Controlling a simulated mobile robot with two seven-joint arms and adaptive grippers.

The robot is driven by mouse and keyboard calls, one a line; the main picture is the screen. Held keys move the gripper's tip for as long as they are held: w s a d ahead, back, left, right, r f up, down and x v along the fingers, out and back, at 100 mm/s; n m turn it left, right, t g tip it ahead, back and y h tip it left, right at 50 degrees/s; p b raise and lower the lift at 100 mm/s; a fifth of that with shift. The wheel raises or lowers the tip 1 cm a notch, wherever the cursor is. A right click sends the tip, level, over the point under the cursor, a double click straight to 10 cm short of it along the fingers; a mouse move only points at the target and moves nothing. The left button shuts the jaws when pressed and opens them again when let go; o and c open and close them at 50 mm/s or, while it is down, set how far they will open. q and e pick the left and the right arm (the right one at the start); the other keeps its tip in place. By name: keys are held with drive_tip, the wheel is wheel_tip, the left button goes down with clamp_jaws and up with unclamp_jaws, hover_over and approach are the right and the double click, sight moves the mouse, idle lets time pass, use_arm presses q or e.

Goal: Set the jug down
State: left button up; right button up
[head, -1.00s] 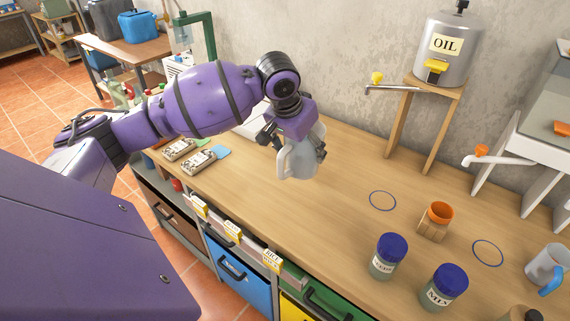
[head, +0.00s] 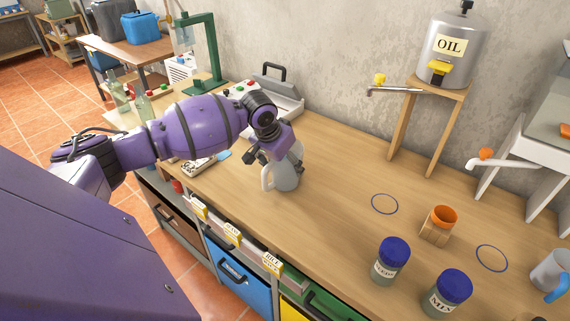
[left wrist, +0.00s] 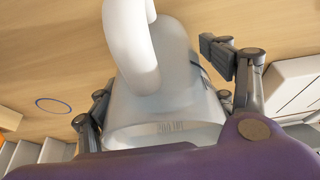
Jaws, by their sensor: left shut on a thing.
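The jug (head: 286,179) is pale, grey-white and translucent, with a white handle on its left side in the head view. It stands upright at the bench top (head: 335,180); I cannot tell whether its base touches the wood. My left gripper (head: 274,155) is shut on the jug's upper part, from above. In the left wrist view the jug (left wrist: 150,105) fills the middle between the dark fingers (left wrist: 160,85), its handle pointing up the picture. My right gripper is not in view.
Two blue ring marks (head: 384,204) (head: 491,258) lie on the bench to the right. An orange cup in a wooden holder (head: 437,226) and blue-lidded jars (head: 390,262) (head: 447,293) stand near them. A grey case (head: 270,98) is behind. Bare wood surrounds the jug's right side.

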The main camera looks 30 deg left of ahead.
use_arm(q)
drive_tip(key=shift+r, duration=0.1)
drive_tip(key=o, duration=2)
drive_tip(key=shift+s+r, duration=0.1)
drive_tip(key=shift+r, duration=0.25)
drive_tip(key=p+v, duration=0.1)
drive_tip(key=v, duration=0.9)
drive_tip(key=shift+s+r, duration=0.2)
drive_tip(key=shift+r, duration=0.05)
drive_tip(key=shift+s+r, duration=0.15)
drive_tip(key=shift+r, duration=0.15)
